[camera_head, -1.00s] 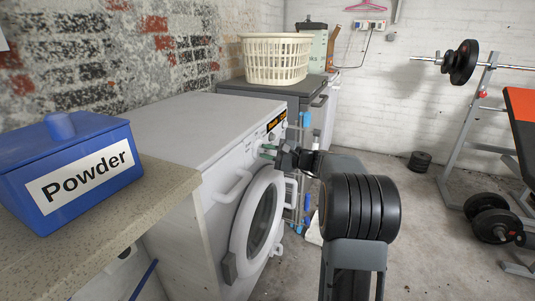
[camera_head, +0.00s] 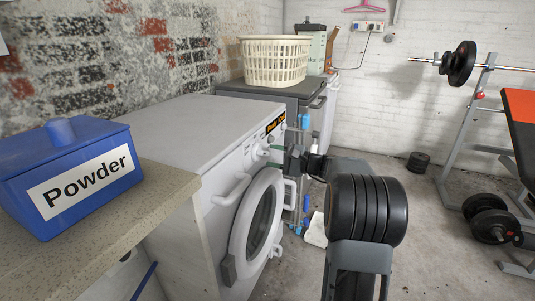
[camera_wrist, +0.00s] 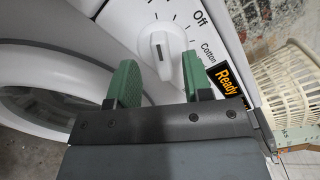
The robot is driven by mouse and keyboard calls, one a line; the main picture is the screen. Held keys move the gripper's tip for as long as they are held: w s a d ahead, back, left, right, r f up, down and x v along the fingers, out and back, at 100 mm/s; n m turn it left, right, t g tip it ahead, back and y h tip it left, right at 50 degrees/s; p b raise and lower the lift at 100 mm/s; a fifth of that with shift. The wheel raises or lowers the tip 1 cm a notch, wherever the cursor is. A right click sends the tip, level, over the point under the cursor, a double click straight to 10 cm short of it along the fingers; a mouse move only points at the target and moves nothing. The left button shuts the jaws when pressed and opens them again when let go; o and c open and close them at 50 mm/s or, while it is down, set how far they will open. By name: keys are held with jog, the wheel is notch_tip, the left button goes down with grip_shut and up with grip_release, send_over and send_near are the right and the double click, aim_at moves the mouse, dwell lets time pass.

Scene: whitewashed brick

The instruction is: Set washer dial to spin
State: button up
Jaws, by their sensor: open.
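The white washer (camera_head: 180,128) stands left of centre in the head view, its front facing right. Its white round dial (camera_head: 258,151) is on the upper front panel. In the wrist view the dial (camera_wrist: 162,42) has a raised grip bar with a dark mark. Tick marks ring it, and "Off" and "Cotton" are printed to its right. No "spin" label is legible. My gripper (camera_wrist: 159,62) is open, its green fingers apart on either side of the dial's lower part in the picture. I cannot tell whether they touch it. In the head view my gripper (camera_head: 290,158) is in front of the panel.
A "Ready" display (camera_wrist: 229,80) sits beside the dial. The round washer door (camera_head: 260,222) is below it. A blue powder box (camera_head: 70,178) stands on the counter (camera_head: 165,188). A laundry basket (camera_head: 275,60) stands behind.

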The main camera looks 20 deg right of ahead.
jog(key=p+v, duration=0.2)
jog(key=v, duration=0.9)
jog(key=shift+p, duration=0.3)
jog(key=shift+a, duration=0.1)
